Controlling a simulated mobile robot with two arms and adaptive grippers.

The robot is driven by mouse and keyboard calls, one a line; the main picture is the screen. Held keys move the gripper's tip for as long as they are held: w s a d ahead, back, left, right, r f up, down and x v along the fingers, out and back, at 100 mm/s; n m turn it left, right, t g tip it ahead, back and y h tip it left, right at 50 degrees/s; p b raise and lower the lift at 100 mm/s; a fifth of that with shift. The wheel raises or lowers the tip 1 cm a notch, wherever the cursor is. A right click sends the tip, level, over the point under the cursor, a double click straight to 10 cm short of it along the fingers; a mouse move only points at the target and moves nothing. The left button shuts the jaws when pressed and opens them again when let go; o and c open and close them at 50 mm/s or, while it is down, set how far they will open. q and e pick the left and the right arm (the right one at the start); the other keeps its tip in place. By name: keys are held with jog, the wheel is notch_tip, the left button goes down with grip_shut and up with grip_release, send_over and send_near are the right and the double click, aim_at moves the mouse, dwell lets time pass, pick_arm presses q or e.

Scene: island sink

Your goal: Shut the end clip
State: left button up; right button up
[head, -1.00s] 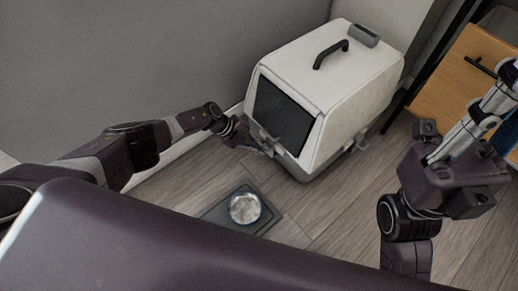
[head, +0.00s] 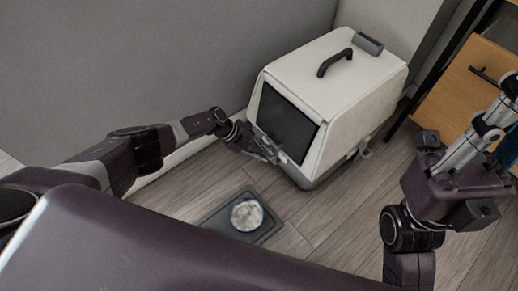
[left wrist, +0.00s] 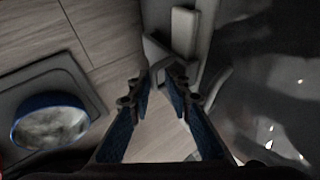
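The white pet carrier (head: 345,80) stands on the floor with its dark door (head: 285,122) facing me. A grey clip (left wrist: 172,55) shows just beyond my left fingertips in the left wrist view. My left gripper (head: 268,151) is at the carrier's lower front edge. In the left wrist view its blue-padded fingers (left wrist: 161,88) are apart with floor visible between them; I cannot tell whether they touch the clip. Another grey clip (head: 364,153) sticks out on the carrier's right side.
A dark tray (head: 215,224) with a round bowl (head: 247,215) lies on the wood floor in front of the carrier. A grey wall stands behind. A wooden drawer cabinet (head: 462,80) is at the right. Floor right of the tray is clear.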

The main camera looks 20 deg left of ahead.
pick_arm(q)
jog(key=v, duration=1.2)
dwell(0.3)
